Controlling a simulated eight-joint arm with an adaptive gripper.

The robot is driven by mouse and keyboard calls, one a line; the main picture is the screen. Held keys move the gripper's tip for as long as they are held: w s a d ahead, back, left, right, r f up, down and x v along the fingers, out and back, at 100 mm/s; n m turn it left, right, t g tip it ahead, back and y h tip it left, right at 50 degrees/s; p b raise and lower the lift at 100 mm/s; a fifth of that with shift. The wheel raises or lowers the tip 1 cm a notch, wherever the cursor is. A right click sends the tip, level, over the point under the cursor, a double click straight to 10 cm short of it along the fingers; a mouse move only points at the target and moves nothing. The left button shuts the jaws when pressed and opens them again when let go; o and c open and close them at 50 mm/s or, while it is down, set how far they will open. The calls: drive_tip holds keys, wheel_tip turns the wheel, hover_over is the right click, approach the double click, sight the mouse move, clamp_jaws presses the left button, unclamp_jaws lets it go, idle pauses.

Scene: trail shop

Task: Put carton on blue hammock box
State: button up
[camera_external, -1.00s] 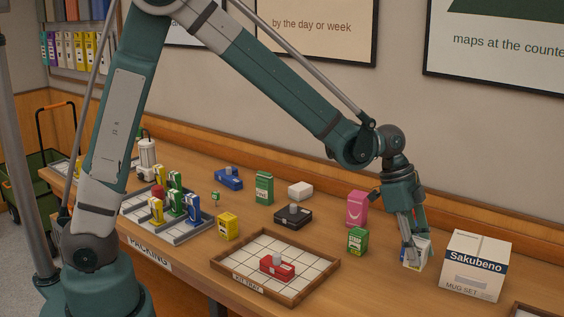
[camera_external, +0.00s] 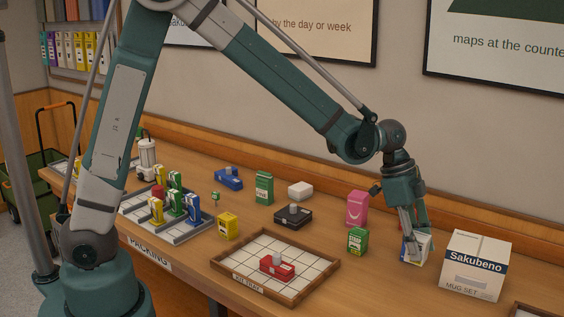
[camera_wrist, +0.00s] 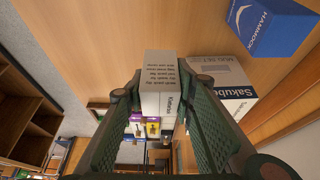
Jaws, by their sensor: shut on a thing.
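My gripper (camera_external: 414,236) points down at the right part of the table, with its fingers shut on a small white carton (camera_external: 418,250). In the wrist view the carton (camera_wrist: 160,82) sits between the two green fingers (camera_wrist: 163,105), its printed side showing. The blue hammock box (camera_wrist: 268,27) is in the upper right corner of the wrist view, partly cut off and apart from the carton. I cannot make the hammock box out in the external view.
A white Sakubeno mug set box (camera_external: 472,265) stands close to the right of my gripper. A wooden kit tray (camera_external: 323,277) holds a red item (camera_external: 277,267).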

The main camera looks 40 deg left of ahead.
drive_tip(key=w+a+r+p, duration=0.3)
drive_tip(key=w+r+p, duration=0.3)
drive_tip(key=w+p, duration=0.1)
drive_tip(key=w+a+r+p, duration=0.3)
drive_tip(key=w+r+p, duration=0.2)
drive_tip(key=w+p, duration=0.2)
drive_tip(key=shift+w+r, duration=0.35)
drive_tip(key=shift+w, duration=0.2)
drive_tip(key=shift+f, duration=0.1)
drive_tip(key=shift+f, duration=3.05)
drive_tip(key=shift+f, duration=0.1)
drive_tip(key=shift+f, duration=1.75)
drive_tip(key=shift+f+b, duration=0.15)
drive_tip(key=shift+b, duration=0.15)
